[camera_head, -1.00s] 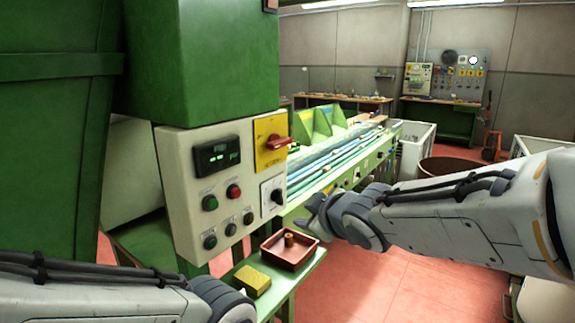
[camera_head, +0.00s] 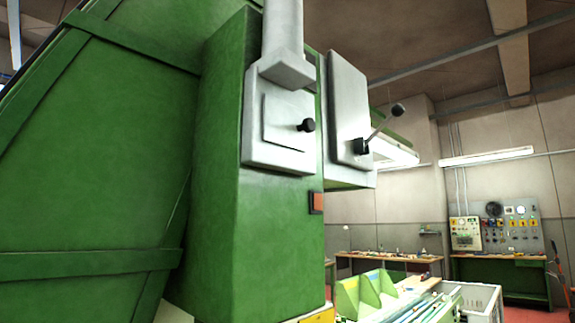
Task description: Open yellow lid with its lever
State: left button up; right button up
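A lever (camera_head: 381,128) with a thin metal rod and a black ball knob sticks out from a grey box (camera_head: 347,100) high on the right side of the green machine. Its rod slants up and to the right from a black hub. No whole yellow lid shows; only the top edge of a yellow panel (camera_head: 320,316) appears at the bottom of the picture. I cannot tell whether the lever belongs to a yellow lid. Neither of my grippers is in view.
The green machine body (camera_head: 262,230) fills the left and middle. A grey hatch (camera_head: 278,125) with a black knob sits on its front under a grey pipe. A bench with green dividers (camera_head: 372,290) stands lower right. Workbenches and a wall panel (camera_head: 497,222) are farther back.

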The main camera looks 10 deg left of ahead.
aim_at(397, 110)
jog(key=z, duration=1.2)
jog(key=i, duration=3.95)
jog(key=u, duration=2.45)
